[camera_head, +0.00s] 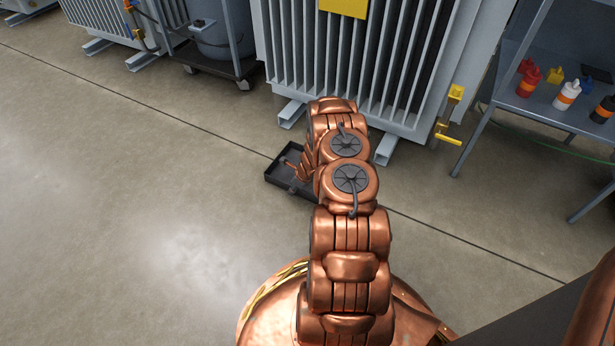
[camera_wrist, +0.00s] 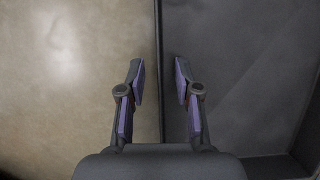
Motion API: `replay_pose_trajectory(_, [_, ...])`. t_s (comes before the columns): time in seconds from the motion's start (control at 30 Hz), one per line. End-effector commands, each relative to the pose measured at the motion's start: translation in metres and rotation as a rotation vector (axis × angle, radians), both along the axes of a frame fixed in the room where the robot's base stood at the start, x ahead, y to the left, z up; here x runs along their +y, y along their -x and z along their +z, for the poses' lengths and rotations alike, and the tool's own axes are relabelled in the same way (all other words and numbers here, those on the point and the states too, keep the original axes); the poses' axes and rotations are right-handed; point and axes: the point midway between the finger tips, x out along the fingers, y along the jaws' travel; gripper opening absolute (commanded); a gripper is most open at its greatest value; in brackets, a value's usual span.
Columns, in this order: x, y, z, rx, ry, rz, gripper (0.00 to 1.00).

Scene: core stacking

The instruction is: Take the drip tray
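The drip tray (camera_head: 278,179) is a shallow dark tray on the floor in front of the large finned unit. My arm hides its right part in the head view. In the wrist view the tray (camera_wrist: 245,70) fills the right half, and its wall runs up the middle with bare floor to its left. My gripper (camera_wrist: 160,75) is open, one finger on the floor side of the wall and one on the inner side. A gap shows on both sides of the wall. How far down the fingers reach is hard to tell.
The grey finned unit (camera_head: 385,75) on rail feet stands just behind the tray. A yellow valve (camera_head: 448,134) sticks out at its lower right. A shelf table (camera_head: 535,107) with small bottles stands at the right. The floor at left (camera_head: 120,220) is clear.

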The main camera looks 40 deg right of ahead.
Motion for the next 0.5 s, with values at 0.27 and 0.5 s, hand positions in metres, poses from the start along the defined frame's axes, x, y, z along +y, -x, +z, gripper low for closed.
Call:
replay_pose_trajectory(0.27, [0.0,0.0002,0.0005,0.0,0.0,0.0,0.22])
replay_pose_trajectory(0.5, [0.0001,0.0002,0.0005,0.0,0.0,0.0,0.0])
